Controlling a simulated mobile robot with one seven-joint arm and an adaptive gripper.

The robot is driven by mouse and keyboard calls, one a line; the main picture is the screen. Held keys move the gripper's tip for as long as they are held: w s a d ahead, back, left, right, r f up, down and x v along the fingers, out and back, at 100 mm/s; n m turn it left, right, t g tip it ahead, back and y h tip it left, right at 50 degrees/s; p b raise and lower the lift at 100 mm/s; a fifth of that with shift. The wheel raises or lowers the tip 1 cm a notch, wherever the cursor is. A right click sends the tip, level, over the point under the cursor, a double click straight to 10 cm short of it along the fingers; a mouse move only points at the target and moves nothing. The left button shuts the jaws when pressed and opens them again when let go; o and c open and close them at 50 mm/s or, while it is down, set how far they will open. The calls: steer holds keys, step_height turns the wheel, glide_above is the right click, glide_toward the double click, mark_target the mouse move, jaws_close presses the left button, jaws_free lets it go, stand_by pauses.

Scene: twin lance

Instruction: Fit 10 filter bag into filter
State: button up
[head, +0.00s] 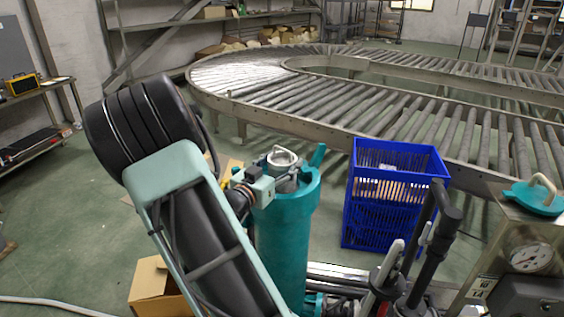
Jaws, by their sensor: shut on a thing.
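The teal filter housing (283,250) stands upright in the middle of the head view with its top open. A pale metal ring with a raised loop handle (282,156), which looks like the top of the filter bag, sits at the housing's mouth. The rest of the bag is hidden, so I cannot tell how deep it is. My gripper (270,177) is at the left side of the mouth, shut on the bag's top. The fingertips are small and partly hidden. A teal lid (538,198) with a tan handle lies on a metal cabinet at the right.
A blue plastic crate (390,215) stands right of the housing. Black and grey upright levers (432,245) and a gauge (531,258) are at the lower right. An open cardboard box (152,282) is at the lower left. A roller conveyor (330,105) curves behind.

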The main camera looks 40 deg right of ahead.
steer(key=shift+f+b, duration=1.4)
steer(key=shift+f, duration=0.4)
steer(key=o, duration=1.7)
steer(key=shift+a, duration=0.1)
steer(key=shift+a+f, duration=0.1)
steer(key=shift+a, duration=0.35)
glide_toward(279, 175)
steer(key=shift+w+d+f, duration=0.6)
steer(key=shift+w+f, duration=0.15)
steer(key=shift+f, duration=0.05)
steer(key=shift+d, duration=0.15)
